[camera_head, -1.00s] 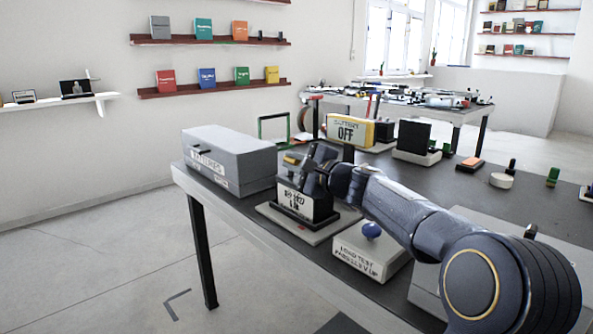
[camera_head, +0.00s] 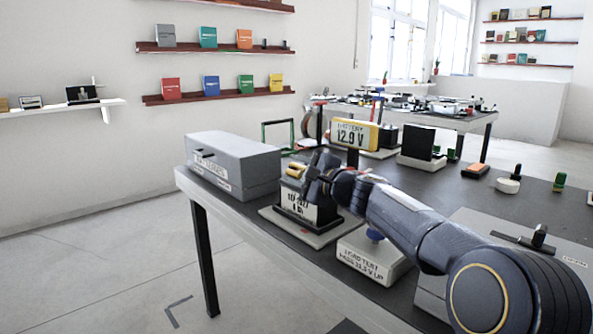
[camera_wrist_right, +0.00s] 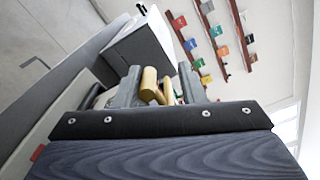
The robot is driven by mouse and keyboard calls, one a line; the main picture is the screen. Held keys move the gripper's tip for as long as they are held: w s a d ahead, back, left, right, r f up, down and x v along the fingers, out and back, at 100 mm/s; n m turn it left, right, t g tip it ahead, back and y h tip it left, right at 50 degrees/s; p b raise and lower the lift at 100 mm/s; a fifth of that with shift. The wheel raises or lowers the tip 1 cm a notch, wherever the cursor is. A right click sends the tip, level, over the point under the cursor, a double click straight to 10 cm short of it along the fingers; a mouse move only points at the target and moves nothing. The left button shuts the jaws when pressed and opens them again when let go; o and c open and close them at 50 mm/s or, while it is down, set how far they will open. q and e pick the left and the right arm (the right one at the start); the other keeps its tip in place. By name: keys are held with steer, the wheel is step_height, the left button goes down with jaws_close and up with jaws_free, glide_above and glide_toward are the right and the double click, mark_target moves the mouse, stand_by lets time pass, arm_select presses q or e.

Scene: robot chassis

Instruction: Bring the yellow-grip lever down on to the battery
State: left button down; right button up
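The battery (camera_head: 322,213) is a dark block with a white label, standing upright on a light base plate (camera_head: 285,226) at the table's front edge. The lever's yellow grip (camera_head: 296,170) is low over the battery's top; it also shows in the right wrist view (camera_wrist_right: 149,84). My right gripper (camera_head: 316,172) is at the battery top, beside the grip. In the wrist view its fingers (camera_wrist_right: 160,84) stand apart with the yellow grip between them. The exact contact of lever and battery is hidden by the gripper. My left gripper is out of view.
A yellow meter (camera_head: 352,134) behind reads 12.9 V. A grey box (camera_head: 235,165) stands left of the battery. A load-test box (camera_head: 372,258) with a blue knob is at right, under my right forearm. Several small items lie on the table's right side.

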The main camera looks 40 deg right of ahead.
steer(key=shift+r, duration=0.15)
step_height(320, 180, up, 4)
steer(key=p, duration=0.2)
steer(key=shift+p, duration=0.3)
steer(key=s+a+r+p, duration=0.6)
steer(key=s+a+r, duration=0.2)
steer(key=s, duration=0.3)
steer(key=shift+a+r, duration=0.35)
